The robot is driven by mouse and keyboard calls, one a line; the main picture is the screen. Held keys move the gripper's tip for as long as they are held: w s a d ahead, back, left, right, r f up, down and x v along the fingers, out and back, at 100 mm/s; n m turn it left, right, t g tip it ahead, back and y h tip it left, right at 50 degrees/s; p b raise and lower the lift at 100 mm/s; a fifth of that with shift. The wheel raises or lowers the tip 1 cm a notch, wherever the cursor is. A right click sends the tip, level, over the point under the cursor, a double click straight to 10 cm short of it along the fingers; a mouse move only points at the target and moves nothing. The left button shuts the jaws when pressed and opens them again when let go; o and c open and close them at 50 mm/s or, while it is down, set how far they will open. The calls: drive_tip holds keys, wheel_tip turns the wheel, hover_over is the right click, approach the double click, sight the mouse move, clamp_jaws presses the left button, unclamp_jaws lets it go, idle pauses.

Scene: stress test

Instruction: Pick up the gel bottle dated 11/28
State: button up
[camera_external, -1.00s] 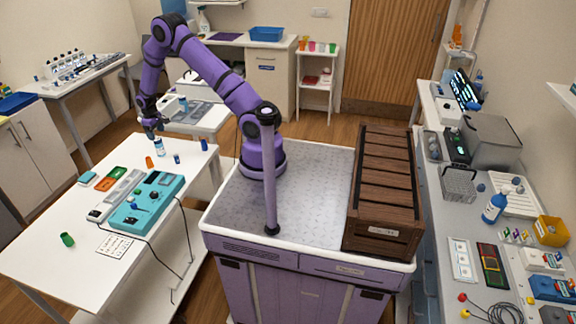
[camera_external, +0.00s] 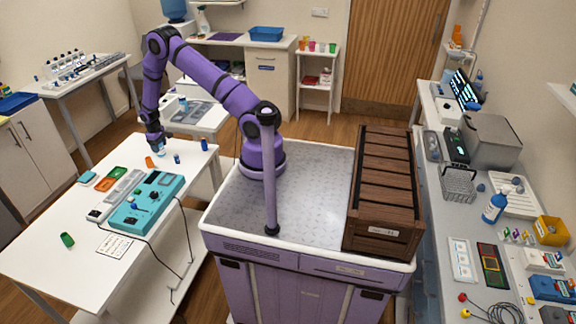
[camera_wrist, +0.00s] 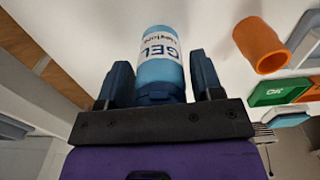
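A gel bottle (camera_wrist: 158,62) with a blue body and a white label reading "GEL" lies between the two fingers of my gripper (camera_wrist: 160,72) in the wrist view. Its date cannot be read. Narrow gaps seem to show on both sides, so the fingers look open around it, not closed on it. In the external view my gripper (camera_external: 157,143) points down at the far right part of the white table (camera_external: 50,258), and the bottle (camera_external: 161,152) stands there, mostly hidden by the gripper.
An orange cup (camera_wrist: 261,45) is close to the right finger; it also shows in the external view (camera_external: 149,162). Two small blue items, one (camera_external: 177,158) and a taller one (camera_external: 204,144), stand to the right. A teal device (camera_external: 147,203) and a green cup (camera_external: 67,240) are nearer.

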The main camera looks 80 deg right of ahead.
drive_tip(key=c, duration=0.7)
